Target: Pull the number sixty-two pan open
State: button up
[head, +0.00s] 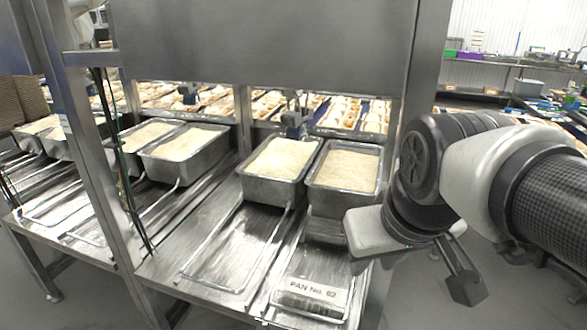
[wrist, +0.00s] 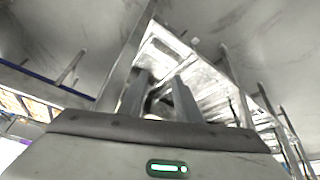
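The plate marked PAN No. 62 (head: 311,288) is on the front end of the right-hand metal slide, low in the head view. A rice-filled steel pan (head: 343,201) stands behind it, at the back of that slide. My gripper (wrist: 160,88) shows two grey fingers standing apart in the wrist view, and I see nothing clearly held between them. In the head view, my white hand is right of the slide, above and to the right of the plate. The fingers are hard to make out there.
Another rice pan (head: 275,178) stands directly left, above an empty slide. More rice pans (head: 185,151) sit farther left. A steel upright (head: 403,75) is close to my arm, and a large steel panel (head: 270,40) hangs above. The floor to the right looks clear.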

jog(key=w+a+f+n+g+b, duration=0.1)
jog(key=w+a+f+n+b, duration=0.1)
jog(key=w+f+n+b, duration=0.3)
jog(key=w+a+f+n+g+b, duration=0.1)
jog(key=w+a+f+b, duration=0.2)
jog(key=w+f, duration=0.35)
jog(key=n+g+b, duration=0.1)
jog(key=n+b, duration=0.5)
jog(key=b, duration=0.2)
send_near(293, 309)
jog(key=shift+h, duration=0.4)
jog(key=b+x, duration=0.1)
jog(key=x, duration=0.1)
jog(key=b+x, duration=0.1)
jog(key=x, duration=0.2)
jog(key=b+x, duration=0.1)
jog(key=x, duration=0.1)
jog(key=shift+w+a+f+b, duration=0.1)
jog(key=shift+a+f+b, duration=0.25)
jog(key=shift+a+f, duration=0.05)
grip_shut()
